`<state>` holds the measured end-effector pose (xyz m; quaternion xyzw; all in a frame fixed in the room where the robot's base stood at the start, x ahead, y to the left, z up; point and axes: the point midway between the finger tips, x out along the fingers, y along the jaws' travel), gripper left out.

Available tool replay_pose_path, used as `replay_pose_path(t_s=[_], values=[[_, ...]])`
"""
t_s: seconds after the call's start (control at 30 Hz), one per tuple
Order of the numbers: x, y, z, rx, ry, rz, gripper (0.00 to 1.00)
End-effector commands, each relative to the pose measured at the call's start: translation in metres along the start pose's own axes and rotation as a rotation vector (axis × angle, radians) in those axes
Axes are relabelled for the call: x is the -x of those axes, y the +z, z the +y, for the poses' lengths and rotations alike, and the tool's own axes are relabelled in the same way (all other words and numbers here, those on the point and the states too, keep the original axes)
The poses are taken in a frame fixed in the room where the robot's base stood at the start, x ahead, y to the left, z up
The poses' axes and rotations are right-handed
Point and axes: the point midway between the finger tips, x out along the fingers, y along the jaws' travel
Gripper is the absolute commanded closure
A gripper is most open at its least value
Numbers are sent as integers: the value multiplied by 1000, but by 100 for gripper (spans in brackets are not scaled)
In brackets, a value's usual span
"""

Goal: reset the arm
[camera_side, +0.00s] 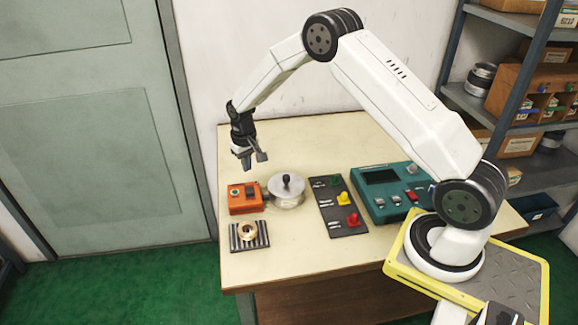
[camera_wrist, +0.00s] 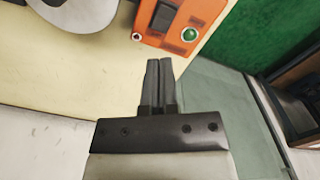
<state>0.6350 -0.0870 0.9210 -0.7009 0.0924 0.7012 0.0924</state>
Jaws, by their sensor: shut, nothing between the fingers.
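My gripper (camera_side: 250,158) hangs over the back left part of the table, above and behind the orange box, touching nothing. In the wrist view my gripper (camera_wrist: 160,62) shows its two fingers pressed together, with nothing between them. The ring does not show in the wrist view.
The orange box (camera_wrist: 170,35) also shows in the wrist view. Shelves (camera_side: 470,105) stand at right.

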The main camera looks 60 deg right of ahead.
Motion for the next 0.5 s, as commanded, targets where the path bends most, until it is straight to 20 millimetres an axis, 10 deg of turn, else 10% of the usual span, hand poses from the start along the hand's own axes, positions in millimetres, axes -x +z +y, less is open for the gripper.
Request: replay_pose_path(t_s=[0.5], values=[[41, 38, -13, 54, -5, 49, 100]])
